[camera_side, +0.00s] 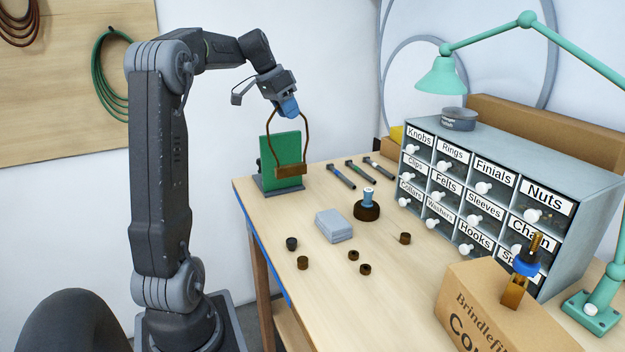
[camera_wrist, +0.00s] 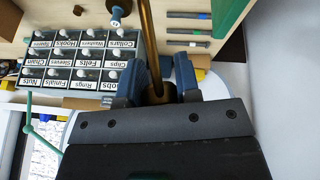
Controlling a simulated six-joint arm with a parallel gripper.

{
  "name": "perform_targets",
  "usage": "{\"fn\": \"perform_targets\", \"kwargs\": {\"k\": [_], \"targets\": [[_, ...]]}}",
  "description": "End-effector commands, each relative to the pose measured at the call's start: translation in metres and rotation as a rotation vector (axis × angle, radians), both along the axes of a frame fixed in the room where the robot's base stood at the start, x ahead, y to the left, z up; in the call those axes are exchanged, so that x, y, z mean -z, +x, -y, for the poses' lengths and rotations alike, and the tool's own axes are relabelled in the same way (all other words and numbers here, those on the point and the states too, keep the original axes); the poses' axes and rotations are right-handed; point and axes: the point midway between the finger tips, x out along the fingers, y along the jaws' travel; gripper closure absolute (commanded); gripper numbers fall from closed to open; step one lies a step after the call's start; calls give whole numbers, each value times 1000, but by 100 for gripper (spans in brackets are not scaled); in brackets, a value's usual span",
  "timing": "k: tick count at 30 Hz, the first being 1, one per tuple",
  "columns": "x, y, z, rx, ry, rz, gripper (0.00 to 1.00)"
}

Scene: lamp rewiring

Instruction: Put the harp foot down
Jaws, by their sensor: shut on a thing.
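My gripper (camera_side: 289,107), with blue fingers, is shut on the top of a brown harp (camera_side: 274,130). The harp hangs below it as a wire loop. Its foot, a brown bar (camera_side: 290,171), is at the bottom, in front of the upright green board (camera_side: 278,149) in the side view. I cannot tell whether the foot touches the board or its grey base (camera_side: 265,190). In the wrist view the blue fingers (camera_wrist: 159,85) close around the harp's top, and its rod (camera_wrist: 149,45) runs away toward the table; the foot is out of sight there.
Tools (camera_side: 341,175) lie right of the board. A grey box (camera_side: 333,226), a dark round base with a blue-topped post (camera_side: 367,208) and several small brown parts (camera_side: 303,263) stand on the table. A labelled drawer cabinet (camera_side: 590,205), teal lamp (camera_side: 440,76) and cardboard box (camera_side: 480,300) are farther right.

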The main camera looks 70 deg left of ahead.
Motion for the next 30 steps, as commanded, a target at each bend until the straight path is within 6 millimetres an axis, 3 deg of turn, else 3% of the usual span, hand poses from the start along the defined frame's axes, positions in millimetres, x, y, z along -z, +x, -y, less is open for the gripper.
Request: {"fn": "perform_targets", "kwargs": {"k": [6,12,17,30], "targets": [[-7,18,-29,-1,-3,3,100],[-8,29,-39,0,-6,2,100],[3,46,-31,3,-7,1,100],[52,119,2,2,-7,1,100]]}}
